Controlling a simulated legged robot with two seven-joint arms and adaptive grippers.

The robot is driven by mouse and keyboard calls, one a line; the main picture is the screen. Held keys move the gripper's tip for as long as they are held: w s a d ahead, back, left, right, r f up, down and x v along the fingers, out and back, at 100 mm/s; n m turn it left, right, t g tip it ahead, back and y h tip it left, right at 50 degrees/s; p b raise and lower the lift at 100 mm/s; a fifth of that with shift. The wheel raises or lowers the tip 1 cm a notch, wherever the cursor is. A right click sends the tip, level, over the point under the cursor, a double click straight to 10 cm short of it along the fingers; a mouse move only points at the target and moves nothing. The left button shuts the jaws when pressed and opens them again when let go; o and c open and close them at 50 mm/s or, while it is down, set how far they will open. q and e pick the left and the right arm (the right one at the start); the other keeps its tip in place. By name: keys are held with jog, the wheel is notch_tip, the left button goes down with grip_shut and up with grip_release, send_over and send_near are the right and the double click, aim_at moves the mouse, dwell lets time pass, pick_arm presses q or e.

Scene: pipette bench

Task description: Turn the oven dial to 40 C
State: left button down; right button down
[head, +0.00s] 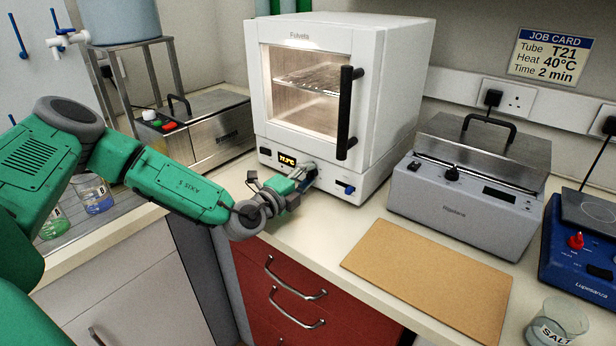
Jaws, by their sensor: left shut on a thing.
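The white oven (386,110) stands at the back middle of the bench, its door shut and its inside lit, with a wire shelf in it. Its small display (288,160) is lit with amber digits, too small to read for sure. My left gripper (310,173) is at the oven's lower front panel, to the right of the display, shut on the oven dial, which its fingers mostly hide. A job card (551,56) on the wall reads Tube T21, Heat 40°C, Time 2 min. My right gripper is not in view.
A grey water bath (462,208) stands right of the oven, a steel bath (213,132) left of it. A tan board (428,277) lies in front. A blue hotplate (578,250) and a SALT beaker (556,324) are at the right. A black door handle (346,112) juts out above my gripper.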

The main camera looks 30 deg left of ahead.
pick_arm(q)
jog(key=shift+a+f+n, duration=0.15)
jog(key=shift+f+n, duration=0.1)
jog(key=shift+n, duration=0.15)
jog(key=c, duration=1.3)
grip_release()
jog(key=shift+w+a, duration=0.1)
jog(key=shift+s, duration=0.5)
jog(key=s, duration=0.7)
jog(key=s+a, duration=0.1)
jog(key=s, duration=0.2)
jog(key=shift+s+a+f, duration=0.1)
jog(key=shift+s, duration=0.35)
